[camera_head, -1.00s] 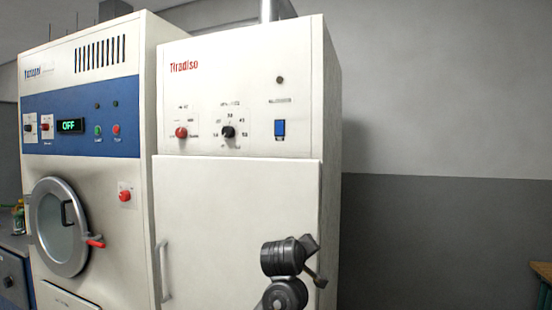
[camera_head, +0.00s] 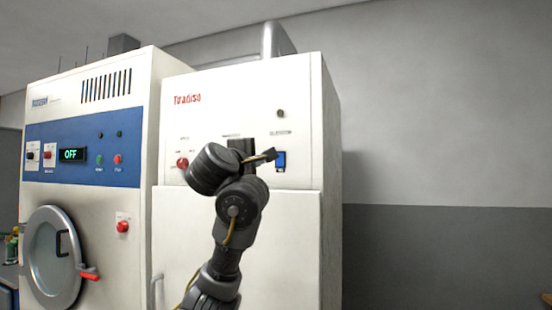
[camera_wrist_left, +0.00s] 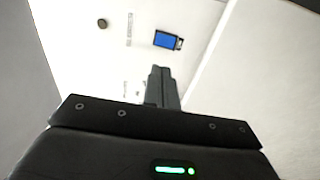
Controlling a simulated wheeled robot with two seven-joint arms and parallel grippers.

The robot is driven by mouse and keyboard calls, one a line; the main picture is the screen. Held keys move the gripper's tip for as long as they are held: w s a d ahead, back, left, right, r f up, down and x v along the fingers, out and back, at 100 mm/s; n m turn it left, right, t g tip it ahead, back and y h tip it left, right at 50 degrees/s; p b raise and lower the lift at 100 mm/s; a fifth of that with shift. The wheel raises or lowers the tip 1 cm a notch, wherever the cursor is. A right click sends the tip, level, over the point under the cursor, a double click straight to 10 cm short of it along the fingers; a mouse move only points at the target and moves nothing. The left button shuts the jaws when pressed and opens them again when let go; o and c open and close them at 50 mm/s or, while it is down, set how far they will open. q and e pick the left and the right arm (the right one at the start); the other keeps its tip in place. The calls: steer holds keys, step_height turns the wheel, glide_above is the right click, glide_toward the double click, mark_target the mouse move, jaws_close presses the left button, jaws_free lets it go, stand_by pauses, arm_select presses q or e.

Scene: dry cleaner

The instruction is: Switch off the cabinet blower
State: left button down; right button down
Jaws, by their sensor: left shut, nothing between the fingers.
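The white cabinet (camera_head: 250,90) labelled Tradiso has a small blue rocker switch (camera_head: 281,161) on the right of its upper panel. In the left wrist view the blue rocker (camera_wrist_left: 167,40) shows in a dark frame, just beyond the fingers. My left gripper (camera_head: 271,155) is raised in front of the panel, shut and empty, with its tips close to the switch's left side. In the left wrist view the gripper tips (camera_wrist_left: 161,70) appear apart from the switch; I cannot tell the exact gap or the rocker's position. My right gripper is out of view.
A red knob (camera_head: 182,163) is left of my arm, which hides the black dial. A dark round part (camera_head: 281,114) sits above the switch. The neighbouring machine (camera_head: 90,200) has a blue panel reading OFF and a round door. The wall at right is clear.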

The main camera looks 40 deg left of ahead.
arm_select(q)
steer(key=p, duration=0.5)
glide_toward(281, 156)
steer(key=x, duration=0.5)
steer(key=shift+w+a+r, duration=0.1)
steer(key=shift+w+r, duration=0.05)
steer(key=shift+w, duration=0.05)
steer(key=shift+w+a, duration=0.3)
steer(key=shift+w, duration=0.35)
steer(key=shift+w+p, duration=0.1)
steer(key=shift+p, duration=0.55)
